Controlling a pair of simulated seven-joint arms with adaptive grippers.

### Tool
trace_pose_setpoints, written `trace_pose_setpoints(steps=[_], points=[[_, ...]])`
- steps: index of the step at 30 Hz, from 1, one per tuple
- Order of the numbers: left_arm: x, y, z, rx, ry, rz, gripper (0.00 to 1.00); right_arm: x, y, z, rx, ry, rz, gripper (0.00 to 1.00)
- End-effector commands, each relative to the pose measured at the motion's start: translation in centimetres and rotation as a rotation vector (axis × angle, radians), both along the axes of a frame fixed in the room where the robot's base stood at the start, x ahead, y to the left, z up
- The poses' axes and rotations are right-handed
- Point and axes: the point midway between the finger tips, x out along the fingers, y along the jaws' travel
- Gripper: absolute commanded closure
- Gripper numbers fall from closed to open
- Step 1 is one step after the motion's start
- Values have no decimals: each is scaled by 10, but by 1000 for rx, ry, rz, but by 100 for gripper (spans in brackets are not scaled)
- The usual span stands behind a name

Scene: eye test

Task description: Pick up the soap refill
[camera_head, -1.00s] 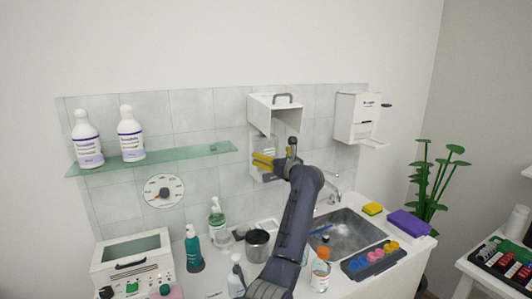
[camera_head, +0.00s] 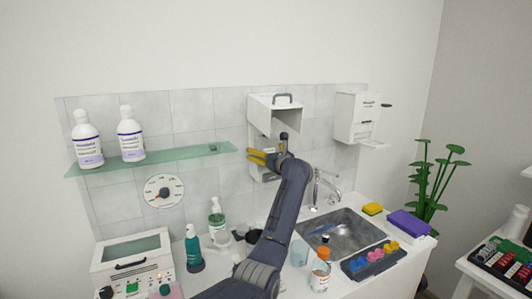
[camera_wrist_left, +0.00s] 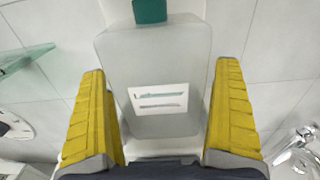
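The soap refill (camera_wrist_left: 155,70) is a pale, translucent block-shaped container with a teal cap at its top and a white label. It sits upright in the open white wall dispenser (camera_head: 274,103); in the head view my gripper and wrist hide most of it. My left gripper (camera_head: 257,157) is in front of the dispenser. In the left wrist view its yellow fingers (camera_wrist_left: 165,115) stand apart, one on each side of the refill. The left finger is very close to the refill's side; I cannot tell whether it touches. My right gripper is not in view.
A glass shelf (camera_head: 190,152) with two white bottles is left of the dispenser. A second white dispenser (camera_head: 357,118), a faucet (camera_head: 318,190) and a sink (camera_head: 345,235) are to the right. Several bottles and a clear cup (camera_head: 299,252) stand on the counter under my arm.

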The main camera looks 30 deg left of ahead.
Motion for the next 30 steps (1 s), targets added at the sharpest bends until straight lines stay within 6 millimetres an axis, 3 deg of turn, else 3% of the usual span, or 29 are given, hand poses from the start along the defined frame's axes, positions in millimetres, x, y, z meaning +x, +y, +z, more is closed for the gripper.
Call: trace_pose_setpoints(steps=[2, 14, 23, 30], points=[[0, 0, 0, 0, 0, 0, 12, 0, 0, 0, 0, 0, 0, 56], [0, 0, 0, 0, 0, 0, 58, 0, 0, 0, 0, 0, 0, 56], [0, -1, 2, 0, 0, 0, 58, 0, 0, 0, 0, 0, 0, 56], [-2, -4, 18, -1, -3, 0, 58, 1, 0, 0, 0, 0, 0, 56]])
